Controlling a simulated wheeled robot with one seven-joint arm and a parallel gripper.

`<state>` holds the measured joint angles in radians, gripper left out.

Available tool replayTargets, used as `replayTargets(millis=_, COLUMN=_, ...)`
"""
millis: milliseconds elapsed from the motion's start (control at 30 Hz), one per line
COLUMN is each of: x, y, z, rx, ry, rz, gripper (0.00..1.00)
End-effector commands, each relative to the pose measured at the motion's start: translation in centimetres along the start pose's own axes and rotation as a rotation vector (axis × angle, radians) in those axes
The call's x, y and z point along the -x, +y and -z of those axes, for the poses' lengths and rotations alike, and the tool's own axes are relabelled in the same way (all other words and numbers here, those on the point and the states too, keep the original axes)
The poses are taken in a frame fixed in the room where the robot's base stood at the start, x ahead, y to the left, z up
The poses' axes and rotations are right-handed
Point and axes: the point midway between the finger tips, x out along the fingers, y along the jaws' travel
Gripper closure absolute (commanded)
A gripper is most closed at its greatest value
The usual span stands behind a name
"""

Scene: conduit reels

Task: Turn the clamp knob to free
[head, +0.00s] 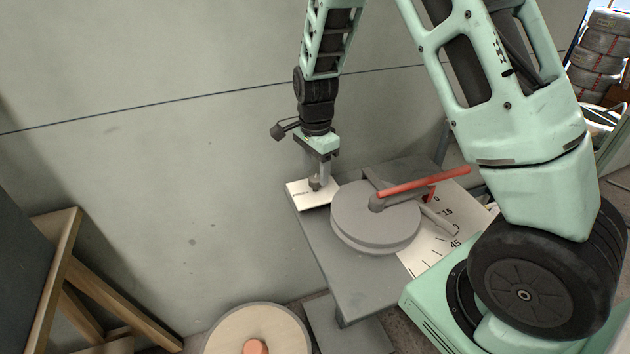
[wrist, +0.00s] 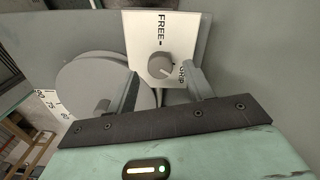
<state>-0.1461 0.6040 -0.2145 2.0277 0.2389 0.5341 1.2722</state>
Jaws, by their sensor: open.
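The clamp knob (wrist: 157,66) is a round grey knob on a white plate (wrist: 135,24) marked FREE and GRIP in the wrist view. A pale mark on its edge lies on the GRIP side. In the head view the plate (head: 298,190) sits at the left corner of a grey bench, with the knob (head: 316,183) small on it. My gripper (wrist: 164,88) is open, its two fingers on either side of the knob in view. In the head view my gripper (head: 319,170) is directly above the knob. I cannot tell whether the fingers touch it.
A grey disc (head: 375,228) with a red-handled lever (head: 425,180) stands just right of the plate on the bench (head: 345,290). A wall rises behind. A wooden reel (head: 255,325) is below at the front.

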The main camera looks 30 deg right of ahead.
Motion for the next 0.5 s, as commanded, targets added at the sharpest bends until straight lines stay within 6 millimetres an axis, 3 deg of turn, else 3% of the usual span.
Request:
replayTargets(millis=200, x=-3.0, y=0.1, z=0.0, rx=0.0, ry=0.0, rz=-0.002, gripper=0.48)
replayTargets(millis=500, x=-3.8, y=0.0, z=0.0, rx=0.001, ry=0.0, rz=0.001, gripper=0.48)
